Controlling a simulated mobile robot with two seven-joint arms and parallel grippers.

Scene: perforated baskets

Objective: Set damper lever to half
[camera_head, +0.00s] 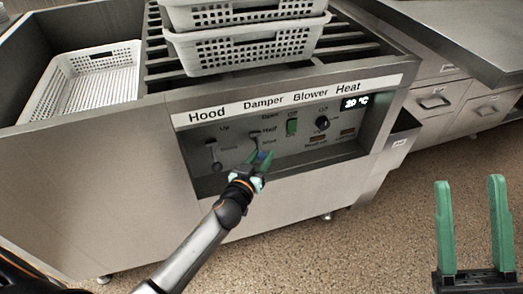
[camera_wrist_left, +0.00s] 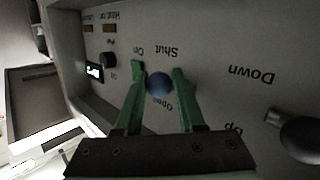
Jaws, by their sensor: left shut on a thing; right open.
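The damper lever has a blue knob (camera_head: 263,155) and sits under the "Damper" label on the control panel (camera_head: 235,150). "Open", "Half" and "Shut" are printed beside it from top to bottom. My left gripper (camera_head: 262,160) reaches up from below and is shut on the knob. In the left wrist view, which is upside down, the blue knob (camera_wrist_left: 159,86) sits between the two green fingers, with "Shut" above it and "Open" below. The lever's exact setting is hard to tell. My right gripper (camera_head: 471,225) is open and empty at the lower right, away from the panel.
The green blower switch (camera_head: 292,127) and black heat knob (camera_head: 322,122) are to the right. White perforated baskets (camera_head: 245,48) are stacked above.

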